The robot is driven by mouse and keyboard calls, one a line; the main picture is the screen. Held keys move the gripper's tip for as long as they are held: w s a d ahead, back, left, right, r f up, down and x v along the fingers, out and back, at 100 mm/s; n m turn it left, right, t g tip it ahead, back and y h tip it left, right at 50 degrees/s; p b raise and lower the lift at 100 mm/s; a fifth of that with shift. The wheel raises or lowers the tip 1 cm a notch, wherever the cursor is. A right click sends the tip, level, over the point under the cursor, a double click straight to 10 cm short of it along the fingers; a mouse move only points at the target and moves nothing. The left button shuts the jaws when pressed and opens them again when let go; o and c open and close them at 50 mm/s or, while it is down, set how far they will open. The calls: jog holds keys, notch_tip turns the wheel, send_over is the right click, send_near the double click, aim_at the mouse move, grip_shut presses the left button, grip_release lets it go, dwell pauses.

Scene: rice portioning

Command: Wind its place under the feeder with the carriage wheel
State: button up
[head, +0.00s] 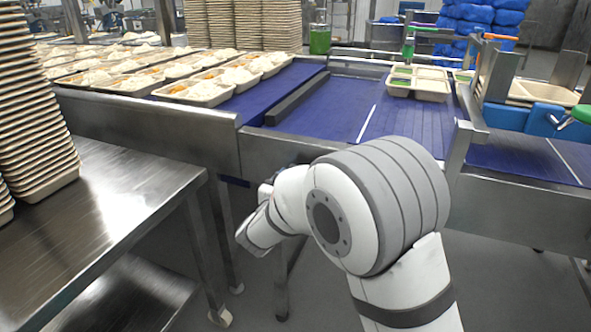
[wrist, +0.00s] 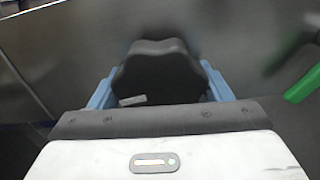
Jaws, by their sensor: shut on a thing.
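My gripper (wrist: 158,88) shows in the wrist view with a blue finger on each side of a dark lobed knob, the carriage wheel (wrist: 158,62). It is shut on the wheel. The wheel's lower part is hidden by the gripper body, and the head view does not show the fingers or the wheel behind my arm. In the head view, a feeder (head: 548,92) with a pale hopper and blue body stands at the right edge. A compartment tray (head: 430,90) sits on the blue belt left of it. I cannot make out the carriage itself.
A blue conveyor (head: 330,107) runs behind my arm, with filled trays (head: 205,92) at its left. A steel table (head: 110,205) with stacked trays (head: 35,110) stands at the left. A green handle (wrist: 302,84) is close at the right in the wrist view.

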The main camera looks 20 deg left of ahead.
jog(key=n+p, duration=0.4)
jog(key=p, duration=0.1)
jog(key=shift+d+r+n, duration=0.1)
jog(key=shift+r+n, duration=0.1)
jog(key=shift+n, duration=0.2)
jog(key=n+p, duration=0.3)
jog(key=p, duration=0.1)
jog(key=shift+n, duration=0.3)
jog(key=n+p, duration=0.3)
jog(key=p, duration=0.1)
jog(key=shift+d+n, duration=0.1)
jog(key=shift+n, duration=0.2)
jog(key=n+p, duration=0.4)
jog(key=shift+n+p, duration=0.3)
jog(key=shift+p, duration=0.05)
jog(key=n+p, duration=0.3)
jog(key=shift+r+n, duration=0.1)
jog(key=shift+n, duration=0.2)
jog(key=n+p, duration=0.3)
jog(key=n, duration=0.1)
jog(key=shift+n, duration=0.3)
jog(key=n+p, duration=0.2)
jog(key=n, duration=0.2)
jog(key=shift+p, duration=0.4)
jog(key=shift+n+p, duration=0.7)
jog(key=shift+n, duration=1.4)
